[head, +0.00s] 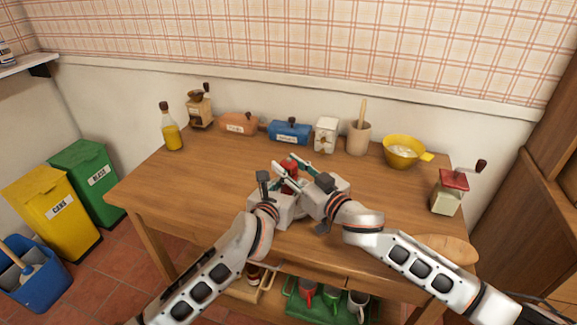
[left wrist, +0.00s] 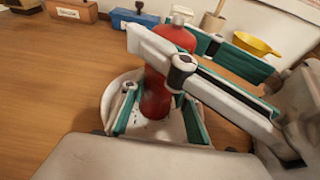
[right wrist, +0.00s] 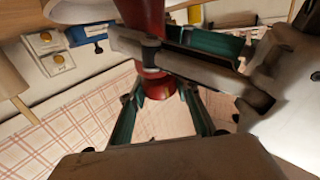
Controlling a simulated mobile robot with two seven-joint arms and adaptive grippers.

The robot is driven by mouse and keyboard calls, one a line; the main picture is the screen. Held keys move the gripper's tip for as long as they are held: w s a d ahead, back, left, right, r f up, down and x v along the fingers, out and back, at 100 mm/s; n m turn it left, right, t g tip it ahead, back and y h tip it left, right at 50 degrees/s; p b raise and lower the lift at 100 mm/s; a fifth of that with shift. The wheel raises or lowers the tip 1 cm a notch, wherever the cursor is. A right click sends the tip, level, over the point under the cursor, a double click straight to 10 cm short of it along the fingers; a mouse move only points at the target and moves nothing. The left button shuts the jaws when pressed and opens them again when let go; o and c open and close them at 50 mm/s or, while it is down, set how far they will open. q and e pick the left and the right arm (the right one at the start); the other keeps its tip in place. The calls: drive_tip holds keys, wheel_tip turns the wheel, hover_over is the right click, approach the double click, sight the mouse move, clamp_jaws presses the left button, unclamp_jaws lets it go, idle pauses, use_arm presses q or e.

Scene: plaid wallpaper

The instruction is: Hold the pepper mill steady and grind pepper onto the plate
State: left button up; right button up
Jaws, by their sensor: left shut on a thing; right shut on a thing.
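The red pepper mill (head: 290,170) stands roughly upright near the middle of the table, mostly hidden by my grippers in the head view. In the left wrist view the mill (left wrist: 157,95) has a silver knob on top. The white plate (left wrist: 112,97) is below it, partly covered by the fingers, with a few dark specks. My left gripper (left wrist: 160,112) is shut on the lower body. My right gripper (head: 294,166) crosses above it and is shut on the upper part. The right wrist view shows the mill's red top (right wrist: 157,86) between its fingers.
Along the back stand an oil bottle (head: 172,133), a coffee grinder (head: 199,108), orange (head: 238,125) and blue (head: 289,132) boxes, a utensil pot (head: 359,138) and a yellow bowl (head: 404,154). A red-topped grinder (head: 449,193) and bread (head: 446,248) are at right. The table's left is clear.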

sight(289, 161)
idle(0.3)
drive_tip(key=o, duration=1.1)
drive_tip(key=shift+o, duration=0.2)
drive_tip(key=shift+r, duration=0.1)
wheel_tip(289, 161, up, 10)
drive_tip(key=shift+f, duration=0.1)
